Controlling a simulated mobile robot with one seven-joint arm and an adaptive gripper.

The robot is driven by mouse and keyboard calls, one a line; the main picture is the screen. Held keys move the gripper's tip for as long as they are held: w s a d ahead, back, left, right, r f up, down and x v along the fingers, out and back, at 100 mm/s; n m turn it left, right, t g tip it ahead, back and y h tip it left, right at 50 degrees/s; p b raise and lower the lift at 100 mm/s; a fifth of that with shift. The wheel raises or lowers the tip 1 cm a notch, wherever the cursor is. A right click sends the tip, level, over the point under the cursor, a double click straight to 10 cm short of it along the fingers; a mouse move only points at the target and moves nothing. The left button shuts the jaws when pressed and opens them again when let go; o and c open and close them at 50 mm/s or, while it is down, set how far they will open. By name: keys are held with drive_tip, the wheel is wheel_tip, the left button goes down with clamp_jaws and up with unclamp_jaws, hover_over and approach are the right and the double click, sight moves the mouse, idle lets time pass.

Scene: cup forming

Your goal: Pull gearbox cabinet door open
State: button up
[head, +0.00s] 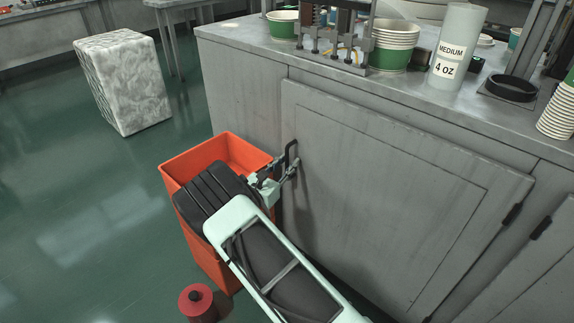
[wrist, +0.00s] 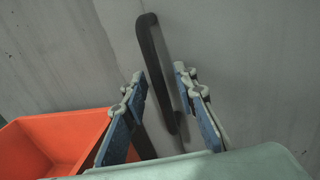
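The grey gearbox cabinet door (head: 390,190) is on the front of the metal counter and looks shut. Its black bar handle (head: 291,150) is near the door's upper left edge. In the wrist view the handle (wrist: 155,65) runs upright with a slight tilt. My gripper (head: 288,171) is at the handle's lower part. In the wrist view the fingers of my gripper (wrist: 160,84) are apart, one on each side of the handle, with gaps showing. I cannot tell how deep the handle sits between them.
An orange bin (head: 218,150) stands close beside and under my arm, left of the door. A red spool-like object (head: 197,303) is on the floor. Cups (head: 394,46) and a white cylinder (head: 457,48) stand on the counter (head: 240,38). Green floor lies open at left.

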clamp_jaws()
drive_tip(key=shift+s+a, duration=0.1)
drive_tip(key=shift+s, duration=0.05)
idle(0.4)
